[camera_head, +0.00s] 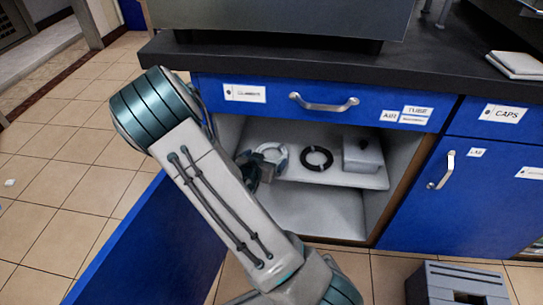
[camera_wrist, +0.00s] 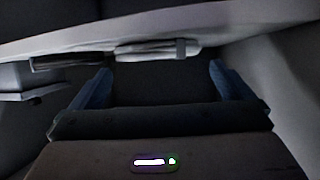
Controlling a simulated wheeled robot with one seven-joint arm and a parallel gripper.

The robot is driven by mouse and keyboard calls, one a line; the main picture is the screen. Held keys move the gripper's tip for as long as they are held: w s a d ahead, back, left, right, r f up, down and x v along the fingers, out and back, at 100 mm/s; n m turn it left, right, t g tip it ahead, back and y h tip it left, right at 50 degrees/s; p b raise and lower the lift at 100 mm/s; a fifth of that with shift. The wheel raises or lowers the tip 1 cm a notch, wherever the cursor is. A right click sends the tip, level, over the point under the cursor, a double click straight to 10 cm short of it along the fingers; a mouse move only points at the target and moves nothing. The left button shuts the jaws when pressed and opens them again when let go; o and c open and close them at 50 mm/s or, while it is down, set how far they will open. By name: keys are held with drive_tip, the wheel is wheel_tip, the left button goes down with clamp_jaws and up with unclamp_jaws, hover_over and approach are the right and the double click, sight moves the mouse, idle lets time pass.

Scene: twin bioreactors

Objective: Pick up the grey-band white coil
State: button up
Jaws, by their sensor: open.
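The white coil (camera_head: 270,147) lies on the cabinet's inner shelf, left of a black coil (camera_head: 316,151). In the wrist view, which looks upside down, the white coil (camera_wrist: 150,49) shows edge-on with a grey band on it. My gripper (camera_head: 263,168) is at the coil's near side, partly hidden behind my arm in the head view. Its blue fingers (camera_wrist: 160,72) are open and apart, with the coil lined up across the gap just beyond the tips. I see nothing held, and contact cannot be told.
A grey lidded box (camera_head: 362,156) stands right of the black coil on the shelf (camera_head: 340,181). The open blue door (camera_head: 150,250) is at left, and a drawer (camera_head: 325,101) and black countertop (camera_head: 300,65) are above. The space below the shelf is empty.

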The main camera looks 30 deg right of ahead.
sight(275, 148)
drive_tip(key=b+x, duration=0.2)
drive_tip(key=x, duration=0.2)
drive_tip(key=shift+d+f, duration=0.2)
drive_tip(key=shift+f, duration=0.05)
drive_tip(key=shift+w+d, duration=0.15)
drive_tip(key=shift+w, duration=0.05)
drive_tip(key=shift+r, duration=0.1)
drive_tip(key=c, duration=0.7)
drive_tip(key=shift+r, duration=0.1)
